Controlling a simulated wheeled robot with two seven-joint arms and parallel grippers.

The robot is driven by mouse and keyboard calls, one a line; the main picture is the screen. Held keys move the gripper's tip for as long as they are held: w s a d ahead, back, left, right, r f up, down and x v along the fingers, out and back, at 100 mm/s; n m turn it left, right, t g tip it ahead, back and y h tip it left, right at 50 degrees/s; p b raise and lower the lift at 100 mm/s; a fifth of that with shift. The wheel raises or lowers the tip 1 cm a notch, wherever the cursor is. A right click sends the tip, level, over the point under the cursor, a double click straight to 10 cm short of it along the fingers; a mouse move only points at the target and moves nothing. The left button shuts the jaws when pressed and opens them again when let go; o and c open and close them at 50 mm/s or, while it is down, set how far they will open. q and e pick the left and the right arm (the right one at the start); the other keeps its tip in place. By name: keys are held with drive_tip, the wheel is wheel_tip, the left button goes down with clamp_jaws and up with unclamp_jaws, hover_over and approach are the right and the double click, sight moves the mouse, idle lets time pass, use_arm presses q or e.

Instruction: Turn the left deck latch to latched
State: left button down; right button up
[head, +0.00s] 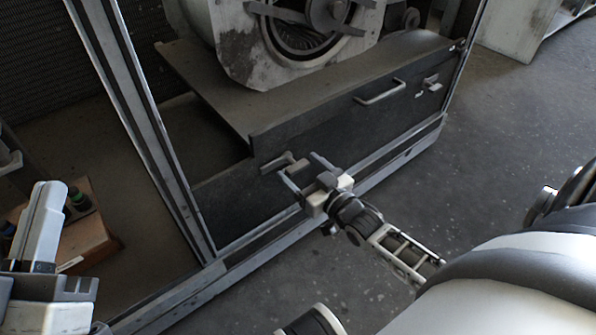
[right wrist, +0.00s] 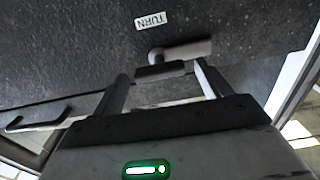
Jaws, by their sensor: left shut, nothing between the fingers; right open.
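The left deck latch (head: 277,163) is a small grey lever on the dark front panel of the deck, its bar pointing left and slightly down in the head view. My left gripper (head: 48,190) is shut and empty at the lower left, away from the latch.
A pull handle (head: 380,93) and a second latch (head: 430,85) are on the same panel to the right. The blower housing (head: 290,45) stands on the deck. A frame post (head: 150,130) rises left of the panel. A wooden box (head: 90,225) sits near my left gripper.

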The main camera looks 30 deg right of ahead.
drive_tip(key=shift+w, duration=0.9)
use_arm(q)
drive_tip(key=shift+s+r+m+h, duration=0.1)
drive_tip(key=shift+r+m+h, duration=0.5)
drive_tip(key=shift+r+m, duration=0.1)
use_arm(e)
drive_tip(key=shift+c, duration=0.3)
drive_tip(key=shift+a, duration=0.1)
drive_tip(key=c, duration=1.3)
drive_tip(key=shift+c, duration=0.2)
